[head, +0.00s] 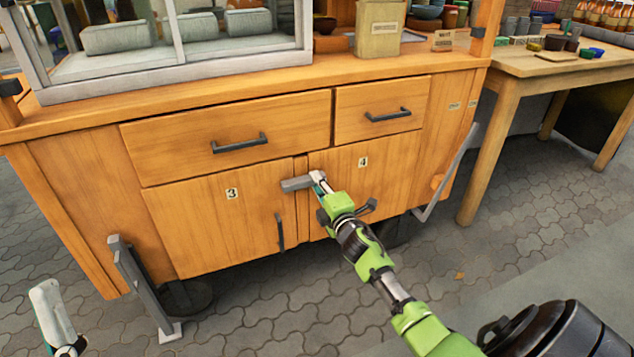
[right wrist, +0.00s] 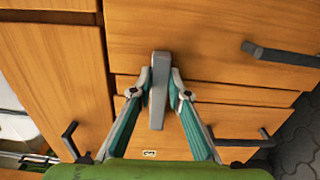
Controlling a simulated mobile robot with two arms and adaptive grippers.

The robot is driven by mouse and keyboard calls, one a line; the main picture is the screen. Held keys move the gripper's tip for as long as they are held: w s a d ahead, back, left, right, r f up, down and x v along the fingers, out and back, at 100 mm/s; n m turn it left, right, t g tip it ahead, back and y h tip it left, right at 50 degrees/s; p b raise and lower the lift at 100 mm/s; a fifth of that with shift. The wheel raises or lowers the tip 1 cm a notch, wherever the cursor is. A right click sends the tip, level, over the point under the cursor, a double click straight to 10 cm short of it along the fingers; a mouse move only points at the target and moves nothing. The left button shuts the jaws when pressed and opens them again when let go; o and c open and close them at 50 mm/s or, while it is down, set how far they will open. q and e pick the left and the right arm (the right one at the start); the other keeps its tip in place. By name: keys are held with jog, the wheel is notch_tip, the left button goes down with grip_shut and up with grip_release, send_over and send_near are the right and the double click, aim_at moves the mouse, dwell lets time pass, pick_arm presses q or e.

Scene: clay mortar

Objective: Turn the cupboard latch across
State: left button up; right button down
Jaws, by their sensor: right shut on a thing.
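The latch is a grey bar (head: 297,184) on the cupboard front, at the top of the strip between door 3 (head: 205,225) and door 4 (head: 385,170). In the head view it lies roughly level, with its free end toward door 3. My right gripper (head: 319,182) is shut on the latch near its right end and partly hides that end. In the right wrist view the bar (right wrist: 159,75) stands between both fingertips (right wrist: 160,88). My left gripper (head: 60,320) shows only partly at the lower left, apart from the cupboard; its finger opening is unclear.
Drawer handles (head: 239,143) (head: 388,115) and door handles (head: 279,232) (head: 366,209) stick out from the front. A grey leg (head: 143,285) stands at the cupboard's left. A wooden table (head: 508,110) is at the right. The paved floor in front is clear.

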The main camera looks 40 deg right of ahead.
jog(key=shift+f+m, duration=0.15)
jog(key=shift+m, duration=0.15)
jog(key=c, duration=1.9)
grip_release()
jog(key=shift+s, duration=0.15)
jog(key=v, duration=1.1)
jog(key=shift+s+a, duration=0.2)
jog(key=shift+s, duration=0.2)
